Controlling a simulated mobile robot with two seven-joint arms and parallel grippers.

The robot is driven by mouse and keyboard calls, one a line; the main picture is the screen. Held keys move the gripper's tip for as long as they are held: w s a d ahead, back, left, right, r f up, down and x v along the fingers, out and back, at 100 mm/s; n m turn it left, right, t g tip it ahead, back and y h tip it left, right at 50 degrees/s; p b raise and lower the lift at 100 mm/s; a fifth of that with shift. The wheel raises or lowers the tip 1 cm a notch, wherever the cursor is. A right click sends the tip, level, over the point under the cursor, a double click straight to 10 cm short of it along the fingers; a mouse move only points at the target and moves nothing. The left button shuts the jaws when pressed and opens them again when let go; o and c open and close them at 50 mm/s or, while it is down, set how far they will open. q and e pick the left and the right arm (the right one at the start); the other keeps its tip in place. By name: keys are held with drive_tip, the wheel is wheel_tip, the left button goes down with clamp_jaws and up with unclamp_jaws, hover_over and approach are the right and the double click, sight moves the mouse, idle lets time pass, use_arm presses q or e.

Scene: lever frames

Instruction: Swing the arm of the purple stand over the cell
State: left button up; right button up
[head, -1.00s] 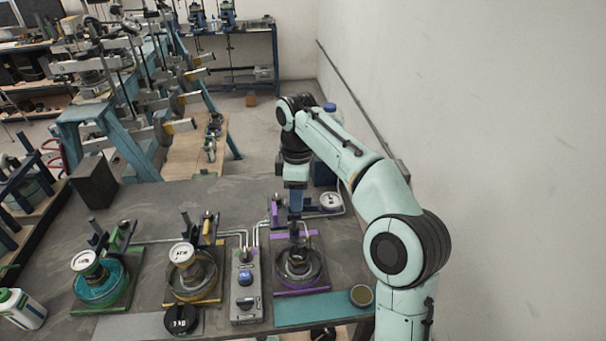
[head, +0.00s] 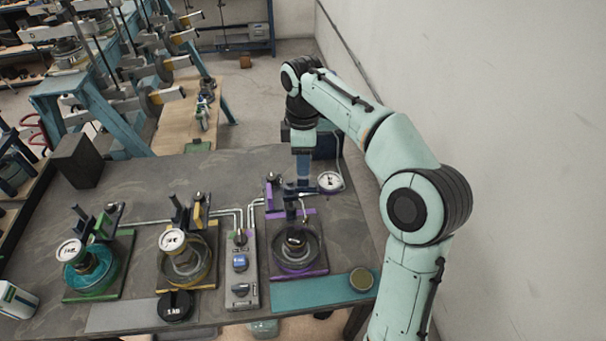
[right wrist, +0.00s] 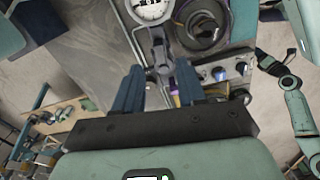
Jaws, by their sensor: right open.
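The purple stand (head: 318,272) is the rightmost of three similar stands on the bench. Its cell (head: 297,247) is a round dark cup on the base. The stand's dark arm, with a white round gauge (head: 330,181) at its end, points away to the back right, clear of the cell. My right gripper (head: 303,183) points down at this arm. In the right wrist view my open fingers (right wrist: 157,84) stand on either side of the arm (right wrist: 160,48); contact cannot be told. The cell (right wrist: 203,25) lies right of the gauge (right wrist: 150,10). My left gripper (right wrist: 264,60) appears small there.
A valve box (head: 240,270) with knobs stands left of the purple stand, joined by pipes. Yellow (head: 205,285) and green (head: 112,270) stands are further left, gauges over their cells. A black weight (head: 175,305) and a small tin (head: 361,280) lie in front. A wall is at right.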

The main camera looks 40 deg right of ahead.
sight(309, 184)
wheel_tip(309, 184, down, 6)
idle(0.4)
clamp_jaws()
